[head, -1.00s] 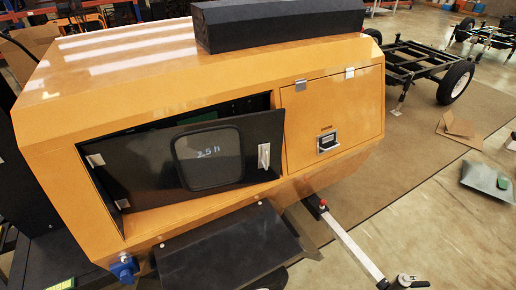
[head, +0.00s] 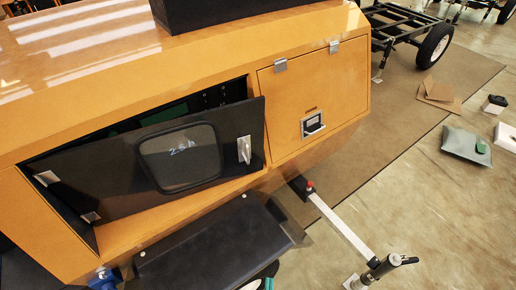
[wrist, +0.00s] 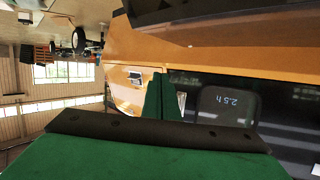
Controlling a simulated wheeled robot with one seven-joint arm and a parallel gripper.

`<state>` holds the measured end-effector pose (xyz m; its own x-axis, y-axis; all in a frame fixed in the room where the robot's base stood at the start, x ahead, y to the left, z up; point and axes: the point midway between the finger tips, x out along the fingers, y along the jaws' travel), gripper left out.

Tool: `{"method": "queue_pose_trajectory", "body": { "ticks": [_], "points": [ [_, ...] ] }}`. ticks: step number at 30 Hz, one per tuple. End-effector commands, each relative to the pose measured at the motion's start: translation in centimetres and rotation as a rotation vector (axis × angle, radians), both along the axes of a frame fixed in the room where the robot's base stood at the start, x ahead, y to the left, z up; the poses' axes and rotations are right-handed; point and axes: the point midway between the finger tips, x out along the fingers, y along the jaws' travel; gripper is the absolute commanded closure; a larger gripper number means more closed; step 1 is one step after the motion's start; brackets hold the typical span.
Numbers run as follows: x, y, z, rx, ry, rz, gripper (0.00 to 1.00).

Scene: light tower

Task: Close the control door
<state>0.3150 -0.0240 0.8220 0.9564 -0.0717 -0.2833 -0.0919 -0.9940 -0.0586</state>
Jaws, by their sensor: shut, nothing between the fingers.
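The control door (head: 105,179) is a black panel with a rounded window marked "2.5h" and a silver latch (head: 244,149) near its right edge. It stands ajar on the orange housing (head: 190,62), with hinges at its left edge. A dark gap shows along its top, and its right edge stands out from the opening. The wrist view is upside down and shows the door (wrist: 285,110) at the right. My gripper (wrist: 163,82) has green fingers that are shut and empty. They appear in front of the door's latch side; I cannot tell whether they touch it.
A closed orange door (head: 315,95) with a black handle is right of the control door. A dark ledge (head: 215,250) juts out below. A white bar (head: 340,222) extends from the housing across the floor. A grey pouch (head: 466,146) and cardboard (head: 438,92) lie at right.

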Motion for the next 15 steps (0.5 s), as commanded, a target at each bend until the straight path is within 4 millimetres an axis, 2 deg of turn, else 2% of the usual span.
{"method": "queue_pose_trajectory", "body": {
  "ticks": [1,4,8,11,15],
  "points": [
    [1.9,-0.3,-0.2,0.013,-0.006,-0.003,1.00],
    [5.3,-0.7,-0.7,0.040,-0.002,0.011,1.00],
    [9.7,-1.1,-0.4,0.071,-0.013,0.049,1.00],
    [13.2,-1.4,0.6,0.088,-0.033,0.095,1.00],
    [17.7,-1.8,3.0,0.095,-0.078,0.183,1.00]
  ]
}}
